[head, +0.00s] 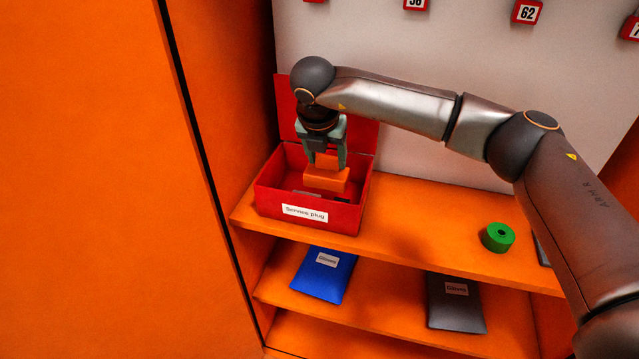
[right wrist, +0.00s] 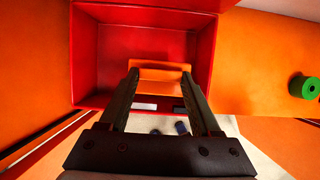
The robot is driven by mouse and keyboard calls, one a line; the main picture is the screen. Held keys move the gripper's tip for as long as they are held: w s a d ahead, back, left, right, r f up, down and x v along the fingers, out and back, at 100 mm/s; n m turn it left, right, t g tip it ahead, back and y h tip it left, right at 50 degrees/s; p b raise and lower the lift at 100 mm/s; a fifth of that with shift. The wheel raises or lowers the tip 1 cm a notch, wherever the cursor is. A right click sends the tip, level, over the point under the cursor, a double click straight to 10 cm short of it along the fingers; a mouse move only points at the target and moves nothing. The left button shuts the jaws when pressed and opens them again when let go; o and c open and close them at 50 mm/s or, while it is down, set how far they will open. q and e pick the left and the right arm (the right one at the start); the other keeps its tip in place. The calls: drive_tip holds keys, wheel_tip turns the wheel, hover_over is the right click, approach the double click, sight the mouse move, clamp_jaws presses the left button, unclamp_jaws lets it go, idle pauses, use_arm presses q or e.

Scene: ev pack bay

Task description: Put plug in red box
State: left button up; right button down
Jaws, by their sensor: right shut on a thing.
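The red box (head: 306,211) stands at the left of the top orange shelf, its lid open against the back wall and a "Service plug" label on its front. My right gripper (head: 327,165) points down over the box, shut on the orange plug (head: 326,179). In the head view the plug shows at the level of the box opening. In the right wrist view the plug (right wrist: 158,78) sits between the fingertips, with the red box (right wrist: 85,55) behind it. Whether the plug touches the box is unclear. My left gripper is not in view.
A green roll (head: 498,237) sits on the top shelf (head: 420,230) to the right, with free shelf between it and the box. A blue pouch (head: 322,276) and a grey pouch (head: 455,305) lie on the shelf below. A large orange panel (head: 90,180) stands at left.

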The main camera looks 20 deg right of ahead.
sight(326, 185)
wheel_tip(326, 185, down, 3)
drive_tip(key=shift+s+r, duration=0.1)
wheel_tip(326, 185, down, 4)
drive_tip(key=shift+f+p, duration=0.25)
drive_tip(key=shift+p, duration=0.15)
drive_tip(key=shift+f, duration=0.2)
drive_tip(key=shift+c, duration=0.5)
unclamp_jaws()
